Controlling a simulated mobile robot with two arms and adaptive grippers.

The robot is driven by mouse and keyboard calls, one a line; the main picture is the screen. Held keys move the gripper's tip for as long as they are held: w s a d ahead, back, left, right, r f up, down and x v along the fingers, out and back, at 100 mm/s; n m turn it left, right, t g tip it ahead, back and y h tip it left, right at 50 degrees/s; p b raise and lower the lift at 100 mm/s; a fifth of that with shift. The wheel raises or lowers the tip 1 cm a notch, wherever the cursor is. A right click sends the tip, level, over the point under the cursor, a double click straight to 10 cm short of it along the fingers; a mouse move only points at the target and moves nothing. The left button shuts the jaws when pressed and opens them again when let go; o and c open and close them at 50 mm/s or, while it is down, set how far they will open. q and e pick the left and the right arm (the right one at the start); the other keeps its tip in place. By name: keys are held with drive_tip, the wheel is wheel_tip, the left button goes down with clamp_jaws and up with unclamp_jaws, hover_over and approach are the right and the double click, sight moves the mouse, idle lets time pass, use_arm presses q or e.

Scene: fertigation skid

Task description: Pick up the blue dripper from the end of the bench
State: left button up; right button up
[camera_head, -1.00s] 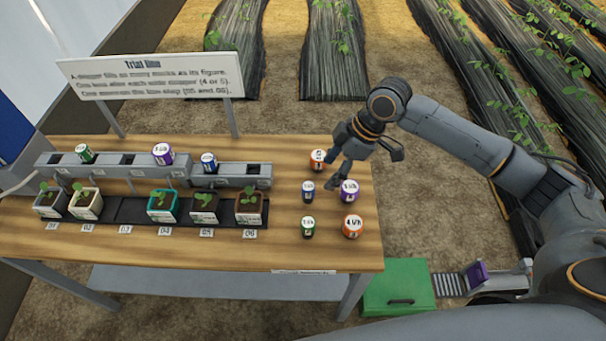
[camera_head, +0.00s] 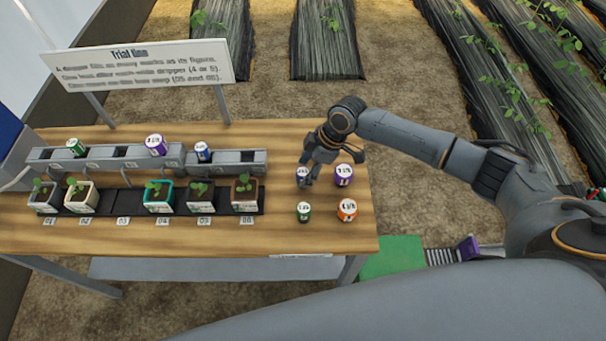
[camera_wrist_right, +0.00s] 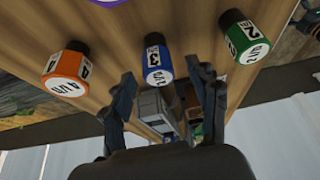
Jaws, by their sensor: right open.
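The blue dripper (camera_head: 302,173) stands on the right end of the bench, partly covered by my right gripper in the head view. The right wrist view shows it as a blue-sided piece (camera_wrist_right: 157,66) with a black end and the figure 3 on its label. My right gripper (camera_head: 312,181) is open above and close around the blue dripper. In the wrist view its two fingers (camera_wrist_right: 164,88) lie on either side of the dripper's line, with nothing held. Whether a finger touches it cannot be told. My left gripper is not in view.
Close by stand a purple dripper (camera_head: 343,174), a green dripper (camera_head: 303,211) and an orange dripper (camera_head: 347,209). A grey rail (camera_head: 240,159) with more drippers and several potted seedlings fill the left. A sign (camera_head: 138,68) stands behind.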

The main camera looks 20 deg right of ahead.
drive_tip(key=shift+x, duration=1.05)
drive_tip(key=shift+w+f, duration=0.2)
drive_tip(key=shift+s, duration=0.1)
drive_tip(key=c, duration=1)
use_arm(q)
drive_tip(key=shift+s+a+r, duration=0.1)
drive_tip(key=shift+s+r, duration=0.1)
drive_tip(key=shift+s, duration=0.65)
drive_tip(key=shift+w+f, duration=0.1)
use_arm(e)
drive_tip(key=shift+r, duration=0.15)
